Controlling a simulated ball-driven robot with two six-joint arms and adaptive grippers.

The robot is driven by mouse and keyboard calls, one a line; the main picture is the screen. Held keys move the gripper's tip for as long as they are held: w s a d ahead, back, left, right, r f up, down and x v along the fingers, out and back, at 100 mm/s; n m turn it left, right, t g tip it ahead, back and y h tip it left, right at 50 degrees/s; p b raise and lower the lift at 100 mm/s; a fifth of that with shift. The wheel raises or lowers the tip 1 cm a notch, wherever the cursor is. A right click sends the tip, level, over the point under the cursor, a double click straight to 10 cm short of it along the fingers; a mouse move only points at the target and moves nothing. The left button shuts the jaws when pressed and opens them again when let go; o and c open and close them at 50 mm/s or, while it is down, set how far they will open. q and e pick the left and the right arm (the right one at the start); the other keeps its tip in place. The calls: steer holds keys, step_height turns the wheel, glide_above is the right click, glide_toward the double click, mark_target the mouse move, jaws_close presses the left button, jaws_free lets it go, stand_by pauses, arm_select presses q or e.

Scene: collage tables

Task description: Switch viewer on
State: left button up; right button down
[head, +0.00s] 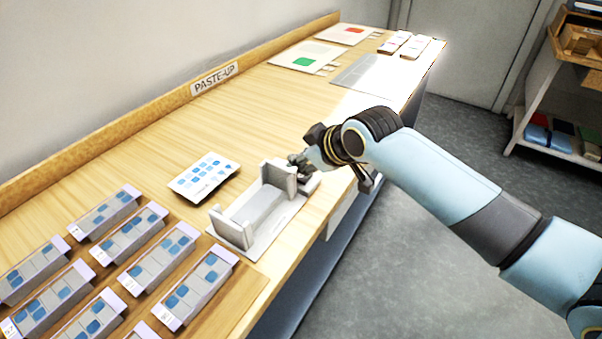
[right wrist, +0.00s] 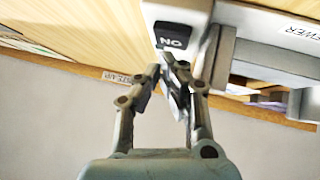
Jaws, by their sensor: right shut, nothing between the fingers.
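The viewer (head: 243,228) is a pale grey device with two upright end blocks, standing near the table's front edge. In the right wrist view a black switch (right wrist: 174,36) marked ON, seen upside down, sits on a pale base beside the viewer's grey body (right wrist: 262,58), whose label is partly cut off. My right gripper (head: 297,160) is at the far end block of the viewer. In the right wrist view its fingertips (right wrist: 166,74) are closed together, empty, just by the switch's edge; I cannot tell whether they touch it. My left gripper is not in view.
A card with blue shapes (head: 204,177) lies behind the viewer. Several grey trays with blue pieces (head: 196,290) fill the near left of the table (head: 150,172). Sheets with a green (head: 303,62) and a red (head: 355,30) patch lie at the far end. A shelf (head: 540,110) stands right.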

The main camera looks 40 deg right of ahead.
mark_target(302, 174)
steer(key=shift+f, duration=0.15)
steer(key=shift+f, duration=0.3)
steer(key=shift+f, duration=0.25)
stand_by(0.4)
steer(key=shift+r+p, duration=0.75)
steer(key=shift+p, duration=0.05)
step_height(302, 174, up, 6)
steer(key=p, duration=0.6)
steer(key=shift+p, duration=0.35)
